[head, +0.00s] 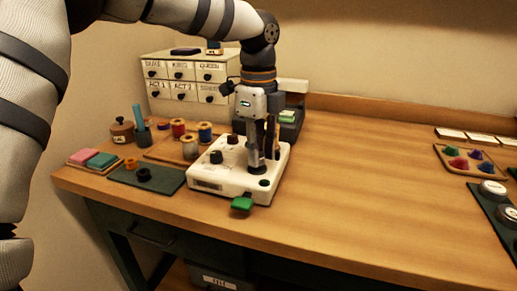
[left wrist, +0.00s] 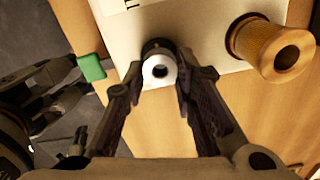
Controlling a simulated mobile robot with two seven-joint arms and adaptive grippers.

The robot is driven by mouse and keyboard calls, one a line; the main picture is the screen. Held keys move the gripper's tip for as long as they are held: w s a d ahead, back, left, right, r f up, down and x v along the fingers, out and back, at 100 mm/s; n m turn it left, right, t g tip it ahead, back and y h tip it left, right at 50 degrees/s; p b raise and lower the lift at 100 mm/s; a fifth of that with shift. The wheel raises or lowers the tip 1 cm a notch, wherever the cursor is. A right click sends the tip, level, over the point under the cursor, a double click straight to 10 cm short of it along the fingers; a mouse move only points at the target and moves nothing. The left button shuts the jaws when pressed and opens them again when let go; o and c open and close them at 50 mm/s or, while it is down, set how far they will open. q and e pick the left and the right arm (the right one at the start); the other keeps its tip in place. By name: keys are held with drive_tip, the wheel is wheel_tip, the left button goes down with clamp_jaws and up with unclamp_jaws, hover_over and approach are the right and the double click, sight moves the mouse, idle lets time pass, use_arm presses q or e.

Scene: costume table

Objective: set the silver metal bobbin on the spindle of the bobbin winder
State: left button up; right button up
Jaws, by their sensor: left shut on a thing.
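The bobbin winder (head: 215,178) is a white box near the table's front edge, with a green lever (head: 242,203) on its front. My left gripper (head: 262,170) points down over the front right of the winder. In the left wrist view its fingers (left wrist: 160,68) are shut on the silver bobbin (left wrist: 160,70), a pale ring with a dark hole. A black round part (left wrist: 154,45) of the winder shows just behind the bobbin. I cannot tell whether the bobbin touches the spindle, which is hidden. My right gripper (left wrist: 74,115) hangs open and empty beyond the table edge.
A brown spool-like part (left wrist: 268,45) stands on the winder beside my left gripper. Thread spools (head: 190,147), a dark mat (head: 165,185) and a drawer cabinet (head: 170,100) lie left and behind.

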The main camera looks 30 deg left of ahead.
use_arm(q)
drive_tip(key=shift+f, duration=0.65)
drive_tip(key=o, duration=0.7)
wheel_tip(320, 180, up, 11)
drive_tip(key=shift+r, duration=0.1)
idle(0.4)
idle(0.3)
